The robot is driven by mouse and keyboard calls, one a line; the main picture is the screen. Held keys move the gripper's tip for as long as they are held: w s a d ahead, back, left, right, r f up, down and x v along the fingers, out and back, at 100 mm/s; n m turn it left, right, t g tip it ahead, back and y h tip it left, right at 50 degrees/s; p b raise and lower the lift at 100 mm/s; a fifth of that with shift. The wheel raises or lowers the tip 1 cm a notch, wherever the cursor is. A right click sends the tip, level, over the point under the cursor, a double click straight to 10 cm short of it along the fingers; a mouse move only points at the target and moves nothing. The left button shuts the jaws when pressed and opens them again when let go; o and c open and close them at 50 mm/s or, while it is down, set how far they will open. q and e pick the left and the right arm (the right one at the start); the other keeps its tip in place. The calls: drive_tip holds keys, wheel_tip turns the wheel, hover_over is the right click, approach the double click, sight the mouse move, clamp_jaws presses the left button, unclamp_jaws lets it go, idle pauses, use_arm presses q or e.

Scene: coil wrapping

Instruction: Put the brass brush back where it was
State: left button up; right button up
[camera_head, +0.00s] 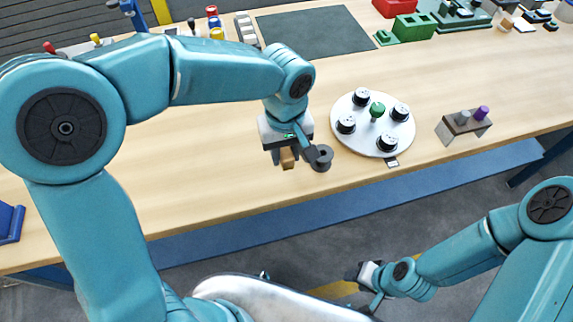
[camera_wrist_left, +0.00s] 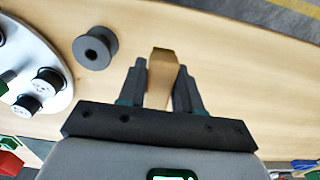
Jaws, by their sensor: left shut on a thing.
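My left gripper (camera_head: 288,157) points down over the front part of the wooden table (camera_head: 215,175). In the left wrist view its two dark fingers (camera_wrist_left: 160,82) are shut on a tan, wooden-looking piece, which I take to be the brass brush (camera_wrist_left: 161,68). The brush also shows below the fingers in the head view (camera_head: 287,159). Its bristles are not visible, and I cannot tell whether it touches the table. My right gripper (camera_head: 366,275) hangs low over the floor, off the table; its finger opening is unclear.
A dark grey spool (camera_head: 322,160) stands just right of my left gripper. Beyond it is a white round plate (camera_head: 345,104) with several black-and-white spools and a green knob. A grey holder (camera_head: 456,131) with pegs stands further right. A dark mat (camera_head: 313,30) lies behind. Table left of the gripper is bare.

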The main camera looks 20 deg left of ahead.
sight(286, 176)
use_arm(q)
wheel_tip(286, 176, down, 6)
drive_tip(key=shift+r, duration=0.15)
drive_tip(key=shift+w+f, duration=0.15)
drive_tip(key=shift+f, duration=0.25)
drive_tip(key=shift+f, duration=0.1)
drive_tip(key=o, duration=1.1)
